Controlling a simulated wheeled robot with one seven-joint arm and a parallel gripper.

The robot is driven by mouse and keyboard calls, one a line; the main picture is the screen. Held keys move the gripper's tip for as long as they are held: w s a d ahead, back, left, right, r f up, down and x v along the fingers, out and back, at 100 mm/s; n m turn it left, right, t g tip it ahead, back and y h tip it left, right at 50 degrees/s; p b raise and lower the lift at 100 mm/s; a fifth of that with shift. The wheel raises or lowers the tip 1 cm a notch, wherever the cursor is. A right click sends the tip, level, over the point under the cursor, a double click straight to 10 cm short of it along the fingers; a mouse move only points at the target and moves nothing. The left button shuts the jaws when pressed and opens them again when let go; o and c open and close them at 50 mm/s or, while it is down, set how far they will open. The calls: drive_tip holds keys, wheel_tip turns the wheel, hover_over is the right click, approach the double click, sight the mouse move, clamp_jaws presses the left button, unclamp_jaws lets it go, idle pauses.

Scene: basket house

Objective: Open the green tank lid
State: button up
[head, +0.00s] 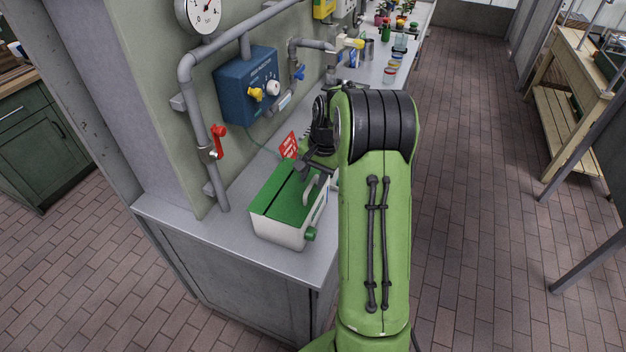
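The tank (279,232) is a white box with a green lid (278,203) on the near end of the grey counter. The lid looks closed, with a dark line across it and a pale handle (312,187) at its right side. A green knob (311,234) sits low on the tank's front right. My gripper (304,170) is over the far right part of the lid, close to the handle. My arm and wrist partly hide it. I cannot tell whether its fingers are open or whether they touch the lid.
A red sign (289,146) stands just behind the tank. A pipe with a red valve handle (219,141) and a blue control box (248,86) are on the wall at left. Bottles and cans stand farther along the counter (262,262).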

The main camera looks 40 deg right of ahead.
drive_tip(key=shift+f, duration=0.35)
drive_tip(key=shift+c, duration=0.5)
clamp_jaws()
drive_tip(key=shift+r, duration=0.1)
idle(0.6)
